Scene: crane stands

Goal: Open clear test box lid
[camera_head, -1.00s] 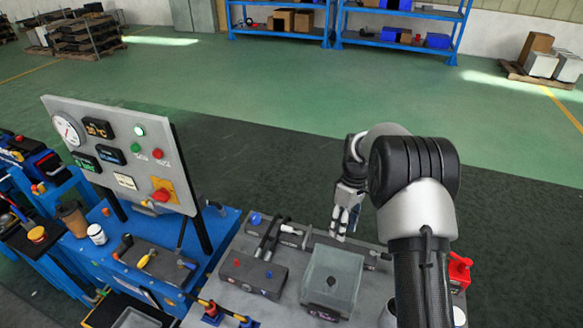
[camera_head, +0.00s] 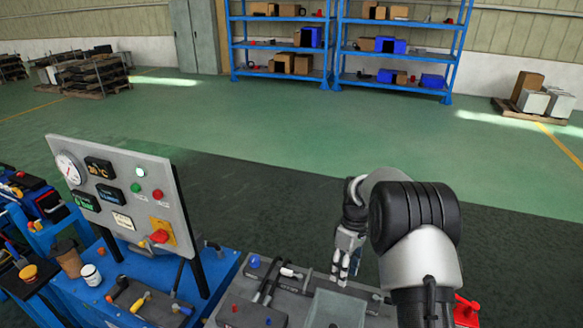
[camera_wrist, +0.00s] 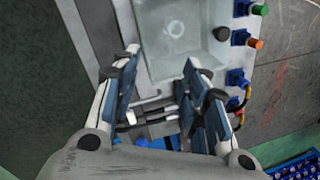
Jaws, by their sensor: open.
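The clear test box (camera_head: 337,310) is a pale, see-through box on the grey test bench, at the bottom edge of the head view and partly cut off. In the wrist view the box (camera_wrist: 180,36) lies beyond the fingertips, with a round shape visible through its top. Its lid cannot be told apart from its walls here. My gripper (camera_head: 344,277) points down just behind the far edge of the box. In the wrist view my gripper (camera_wrist: 160,62) is open and empty, its fingers on either side of the box's near end. Contact cannot be told.
A grey bench top (camera_head: 288,283) carries black-handled parts beside the box. A control panel (camera_head: 120,190) with gauge and buttons stands at left. In the wrist view, coloured knobs and connectors (camera_wrist: 236,78) line the box's right side.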

